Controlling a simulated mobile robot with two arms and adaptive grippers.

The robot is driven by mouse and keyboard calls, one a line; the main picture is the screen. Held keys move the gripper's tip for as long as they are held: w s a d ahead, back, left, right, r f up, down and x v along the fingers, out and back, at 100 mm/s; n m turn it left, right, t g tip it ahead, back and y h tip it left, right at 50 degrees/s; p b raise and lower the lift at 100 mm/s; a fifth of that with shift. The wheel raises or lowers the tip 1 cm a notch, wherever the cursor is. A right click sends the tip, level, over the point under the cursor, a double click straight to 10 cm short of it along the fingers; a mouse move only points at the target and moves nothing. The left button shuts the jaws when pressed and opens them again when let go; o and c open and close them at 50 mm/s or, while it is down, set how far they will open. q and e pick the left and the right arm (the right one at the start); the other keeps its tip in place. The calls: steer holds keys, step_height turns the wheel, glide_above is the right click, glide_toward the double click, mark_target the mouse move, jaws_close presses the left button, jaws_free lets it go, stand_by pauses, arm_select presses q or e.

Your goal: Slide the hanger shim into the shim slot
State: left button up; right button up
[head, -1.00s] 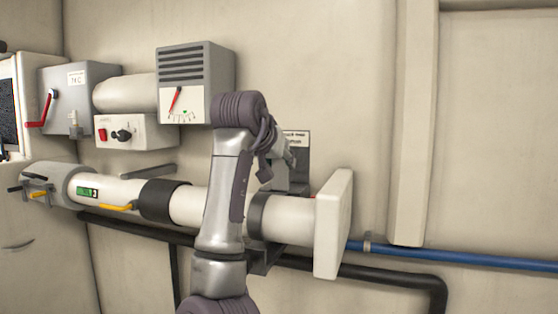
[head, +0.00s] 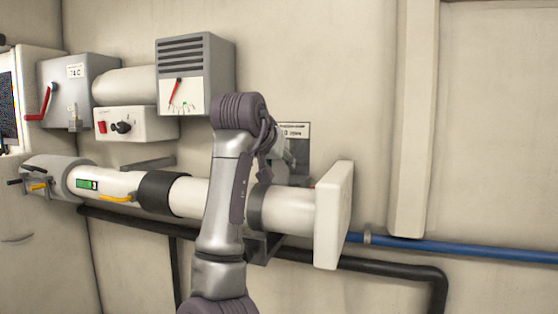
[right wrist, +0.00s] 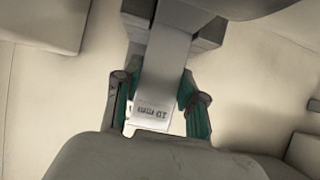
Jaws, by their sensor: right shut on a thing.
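The hanger shim (right wrist: 165,75) is a light grey strip with a "10 mm" label near its close end. In the right wrist view it lies between the teal-lined fingers of my right gripper (right wrist: 158,92), which is shut on it. The shim's far end runs up between two dark grey blocks (right wrist: 207,30) at the top of that view. I cannot tell how deep it sits or whether it touches them. In the head view my right gripper (head: 282,162) is mostly behind my own arm, above the white pipe (head: 287,211), and the shim is hidden. My left gripper is not in view.
A dark wall plate with a white label (head: 294,130) is behind the gripper. The pipe ends in a square white flange (head: 333,215) at right. A black hose (head: 400,271) and blue pipe (head: 460,249) run along the wall. A gauge box (head: 193,80) hangs upper left.

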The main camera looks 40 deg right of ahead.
steer(key=shift+f+b, duration=0.75)
steer(key=shift+f, duration=0.45)
steer(key=o, duration=1.3)
steer(key=v, duration=1.2)
